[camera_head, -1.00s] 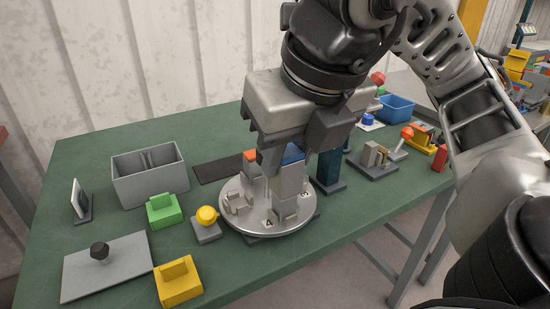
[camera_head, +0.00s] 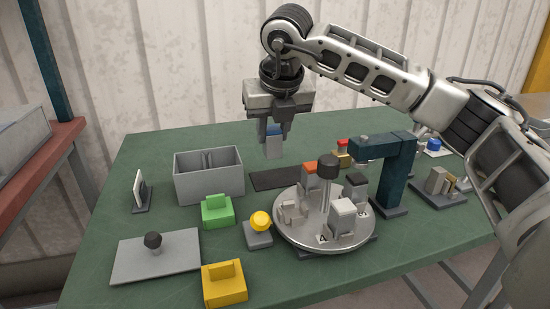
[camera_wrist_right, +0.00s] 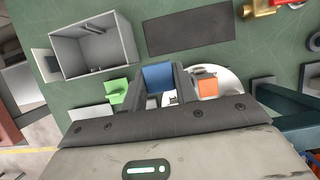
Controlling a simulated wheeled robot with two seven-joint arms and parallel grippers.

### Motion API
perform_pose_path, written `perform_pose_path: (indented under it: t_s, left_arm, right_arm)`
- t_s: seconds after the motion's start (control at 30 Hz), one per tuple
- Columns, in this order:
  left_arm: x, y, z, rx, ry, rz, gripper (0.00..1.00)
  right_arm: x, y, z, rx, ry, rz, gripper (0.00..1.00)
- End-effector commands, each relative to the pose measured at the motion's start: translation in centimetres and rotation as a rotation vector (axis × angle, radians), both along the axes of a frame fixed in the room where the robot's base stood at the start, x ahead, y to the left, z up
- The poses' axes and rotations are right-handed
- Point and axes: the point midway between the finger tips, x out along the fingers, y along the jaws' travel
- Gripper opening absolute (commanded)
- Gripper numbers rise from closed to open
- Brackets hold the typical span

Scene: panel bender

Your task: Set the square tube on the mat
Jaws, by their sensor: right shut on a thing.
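My right gripper (camera_head: 273,134) is shut on the square tube (camera_head: 273,149), a grey piece with a blue upper part. It holds the tube upright in the air, just behind the left part of the dark mat as seen in the head view. In the right wrist view the tube's blue end (camera_wrist_right: 158,77) shows between the fingers. The flat dark mat (camera_head: 270,181) lies bare on the green table, between the grey bin and the turntable. The mat also shows in the right wrist view (camera_wrist_right: 188,30), beyond the fingertips. My left gripper is not in view.
A round metal turntable (camera_head: 297,242) with several blocks and a black-knobbed post stands in front of the mat. A grey open bin (camera_head: 209,187) is left of it. A dark teal bracket (camera_head: 392,180) rises at right. Green (camera_head: 217,213) and yellow (camera_head: 224,287) blocks sit in front.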

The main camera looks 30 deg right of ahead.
Motion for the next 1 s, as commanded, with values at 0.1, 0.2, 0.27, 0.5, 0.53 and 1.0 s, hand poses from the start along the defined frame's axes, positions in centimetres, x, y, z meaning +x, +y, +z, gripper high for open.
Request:
perform_pose_path:
  t_s: [0.1,0.2,0.27,0.5,0.53,1.0]
  left_arm:
    - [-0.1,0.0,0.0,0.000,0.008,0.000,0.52]
    - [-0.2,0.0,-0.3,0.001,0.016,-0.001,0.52]
    - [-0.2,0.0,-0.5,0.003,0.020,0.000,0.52]
    - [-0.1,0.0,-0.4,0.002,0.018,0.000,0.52]
    - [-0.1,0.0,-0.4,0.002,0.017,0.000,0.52]
    - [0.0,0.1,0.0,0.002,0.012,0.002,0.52]
  right_arm:
    - [2.4,-1.3,-1.8,0.000,0.004,-0.002,0.04]
    - [3.7,-1.9,-3.6,0.000,0.002,0.000,0.04]
    - [4.3,-2.2,-4.5,0.001,0.001,-0.001,0.04]
    - [5.6,-2.9,-6.1,0.002,-0.001,0.000,0.04]
    - [5.8,-3.0,-6.4,0.001,0.001,-0.001,0.04]
    - [6.0,-3.1,-9.7,0.001,-0.001,0.000,0.04]
